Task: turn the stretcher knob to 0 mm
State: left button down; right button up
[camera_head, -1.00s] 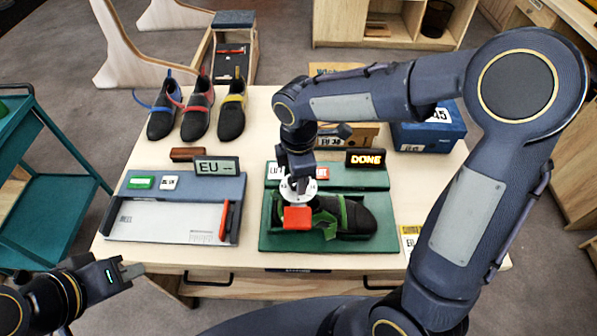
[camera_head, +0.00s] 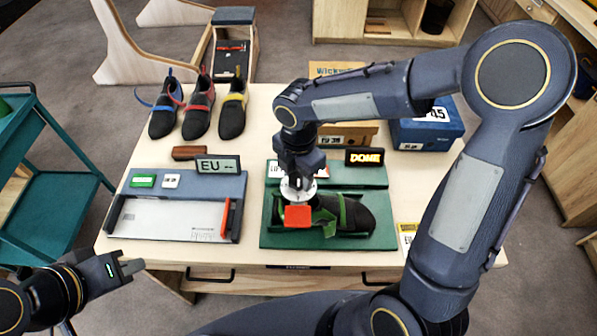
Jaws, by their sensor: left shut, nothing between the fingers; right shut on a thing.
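The green shoe stretcher (camera_head: 272,236) stands at the table's front middle with a dark shoe with green straps (camera_head: 350,214) on it. A white round dial (camera_head: 299,190), which looks like the stretcher knob, sits at its left end above a red block (camera_head: 298,216). My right gripper (camera_head: 299,178) reaches down from above and is shut on the knob; its fingers hide part of the dial, and I cannot read the setting. A small display (camera_head: 364,157) behind reads DONE. My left gripper (camera_head: 132,267) is shut and empty, off the table's front left corner.
A blue-grey measuring device (camera_head: 180,210) with a red slider and an EU display (camera_head: 218,165) lies at the left. Several climbing shoes (camera_head: 198,110) stand at the back left. Boxes (camera_head: 428,128) stand at the back right. A teal cart (camera_head: 40,190) is at the far left.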

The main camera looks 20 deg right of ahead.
aim_at(298, 178)
dwell(0.3)
jog(key=o, duration=1)
jog(key=shift+c, duration=0.2)
jog(key=shift+r, duration=0.1)
notch_tip(298, 178, up, 7)
jog(key=shift+r+b, duration=0.2)
jog(key=shift+b, duration=0.1)
jog(key=shift+r, duration=0.1)
